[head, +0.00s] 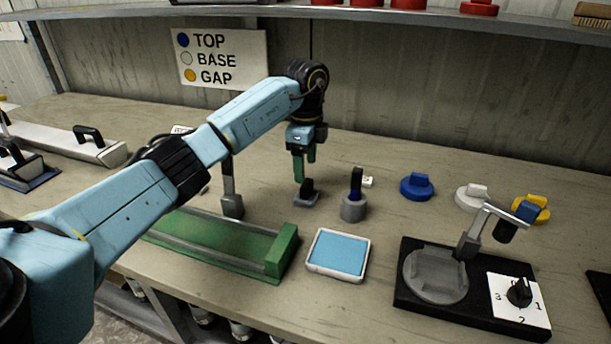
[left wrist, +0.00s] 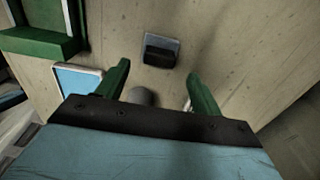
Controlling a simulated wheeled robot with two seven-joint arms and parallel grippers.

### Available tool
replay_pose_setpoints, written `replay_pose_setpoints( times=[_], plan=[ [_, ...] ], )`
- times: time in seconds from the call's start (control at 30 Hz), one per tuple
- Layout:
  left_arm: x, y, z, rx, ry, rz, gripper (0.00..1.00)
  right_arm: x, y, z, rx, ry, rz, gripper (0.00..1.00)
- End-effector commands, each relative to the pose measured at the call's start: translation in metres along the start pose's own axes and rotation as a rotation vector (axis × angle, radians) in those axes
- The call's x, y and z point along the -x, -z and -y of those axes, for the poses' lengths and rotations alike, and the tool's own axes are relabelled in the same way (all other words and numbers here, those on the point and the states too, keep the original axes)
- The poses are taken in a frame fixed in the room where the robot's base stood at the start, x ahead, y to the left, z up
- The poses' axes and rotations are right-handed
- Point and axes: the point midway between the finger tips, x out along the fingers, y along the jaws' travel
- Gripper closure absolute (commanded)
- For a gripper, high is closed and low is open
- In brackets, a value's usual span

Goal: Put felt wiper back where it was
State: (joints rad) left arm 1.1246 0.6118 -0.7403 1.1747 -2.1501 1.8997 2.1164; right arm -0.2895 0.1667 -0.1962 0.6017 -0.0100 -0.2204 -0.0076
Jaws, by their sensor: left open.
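The felt wiper appears to be the small grey block with a black grip (head: 306,193); it rests flat on the bench, and it also shows in the left wrist view (left wrist: 161,50). My right gripper is in neither view.
A grey cylinder with a dark upright handle (head: 354,207) stands close right of the block. A green trough (head: 283,252), a blue-topped white tray (head: 337,254) and a black dial fixture (head: 410,302) are in front.

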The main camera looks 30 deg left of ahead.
Motion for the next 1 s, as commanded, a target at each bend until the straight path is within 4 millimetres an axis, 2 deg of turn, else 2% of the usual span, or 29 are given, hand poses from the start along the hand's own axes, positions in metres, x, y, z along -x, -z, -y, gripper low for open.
replay_pose_setpoints(
  times=[0.03,0.1,0.3,0.8,0.87,0.93,0.97,1.0],
  plan=[
    [0.014,0.0,0.001,0.0,0.004,0.0,0.33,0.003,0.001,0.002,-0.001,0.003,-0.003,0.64],
    [0.027,0.0,0.001,0.0,0.003,0.0,0.33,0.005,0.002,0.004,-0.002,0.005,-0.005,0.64],
    [0.053,0.0,0.0,0.0,0.0,0.0,0.33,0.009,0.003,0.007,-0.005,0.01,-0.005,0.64],
    [0.061,0.002,0.0,-0.009,0.001,-0.008,0.33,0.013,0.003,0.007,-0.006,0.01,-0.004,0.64],
    [0.065,0.008,0.0,-0.028,0.004,-0.025,0.33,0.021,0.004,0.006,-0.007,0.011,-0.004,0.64],
    [0.071,0.022,-0.001,-0.079,0.017,-0.071,0.33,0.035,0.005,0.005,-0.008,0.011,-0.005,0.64],
    [0.071,0.034,-0.002,-0.119,0.026,-0.111,0.33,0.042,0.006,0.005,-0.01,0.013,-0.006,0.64],
    [0.066,0.059,-0.005,-0.201,0.049,-0.198,0.33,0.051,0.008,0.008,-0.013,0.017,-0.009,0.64]
  ],
)
